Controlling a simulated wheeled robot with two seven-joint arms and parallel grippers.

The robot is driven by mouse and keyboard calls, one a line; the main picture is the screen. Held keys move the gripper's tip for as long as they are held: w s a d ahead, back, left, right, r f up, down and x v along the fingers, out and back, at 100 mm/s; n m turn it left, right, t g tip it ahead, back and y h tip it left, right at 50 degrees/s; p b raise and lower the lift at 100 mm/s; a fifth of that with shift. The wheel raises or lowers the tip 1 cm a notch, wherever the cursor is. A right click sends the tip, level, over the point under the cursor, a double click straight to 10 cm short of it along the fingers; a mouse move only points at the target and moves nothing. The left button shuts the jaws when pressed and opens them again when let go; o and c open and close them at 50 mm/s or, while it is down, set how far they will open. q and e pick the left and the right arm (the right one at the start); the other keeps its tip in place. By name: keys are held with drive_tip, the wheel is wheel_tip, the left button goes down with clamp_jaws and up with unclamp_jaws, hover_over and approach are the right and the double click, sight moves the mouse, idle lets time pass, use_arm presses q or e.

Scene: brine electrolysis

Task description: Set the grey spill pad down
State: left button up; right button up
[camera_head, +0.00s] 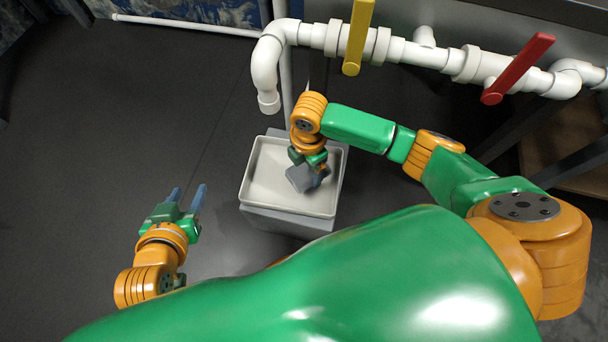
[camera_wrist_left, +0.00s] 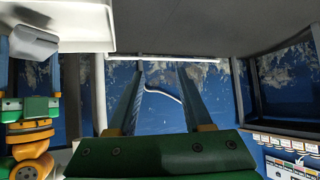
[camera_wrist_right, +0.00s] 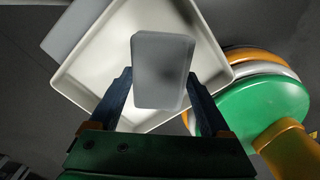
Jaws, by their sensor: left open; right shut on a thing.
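The grey spill pad (camera_head: 303,178) is a small flat grey block at my right gripper, over the white tray (camera_head: 258,190). My right gripper (camera_head: 313,168) is shut on the pad. In the right wrist view the pad (camera_wrist_right: 162,70) sits between the fingertips, with the tray (camera_wrist_right: 90,92) behind it; I cannot tell whether the pad touches the tray floor. The pad (camera_wrist_left: 36,40) also shows at the upper left of the left wrist view. My left gripper (camera_head: 188,193) is open and empty, left of the tray and clear of it.
A white pipe (camera_head: 400,50) runs above and behind the tray, with a yellow valve handle (camera_head: 357,35) and a red valve handle (camera_head: 518,68). Its open spout (camera_head: 268,102) hangs near the tray's back left corner. The tray rests on a grey stand (camera_head: 285,223). The dark floor at left is clear.

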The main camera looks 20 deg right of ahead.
sight(304, 175)
drive_tip(key=shift+w+a+f+b, duration=0.2)
drive_tip(key=shift+f+b, duration=0.2)
drive_tip(key=shift+f, duration=0.15)
drive_tip(key=shift+w+a+f+b, duration=0.15)
drive_tip(key=shift+f+b, duration=0.2)
drive_tip(key=shift+f, duration=0.2)
drive_tip(key=shift+f+b, duration=0.5)
drive_tip(key=shift+f, duration=0.45)
use_arm(q)
drive_tip(key=w+d+r+t+h, duration=0.1)
drive_tip(key=r+t+h, duration=0.1)
drive_tip(key=r+t, duration=0.3)
drive_tip(key=w+d+r+m+t+h, duration=0.1)
drive_tip(key=r+t, duration=0.4)
drive_tip(key=r, duration=0.7)
drive_tip(key=shift+w+d+r+t+h, duration=0.4)
drive_tip(key=shift+w+d, duration=0.2)
drive_tip(key=shift+w, duration=0.2)
drive_tip(key=shift+r, duration=0.15)
use_arm(e)
drive_tip(key=shift+f, duration=0.15)
drive_tip(key=o, duration=1.1)
drive_tip(key=shift+o, duration=0.2)
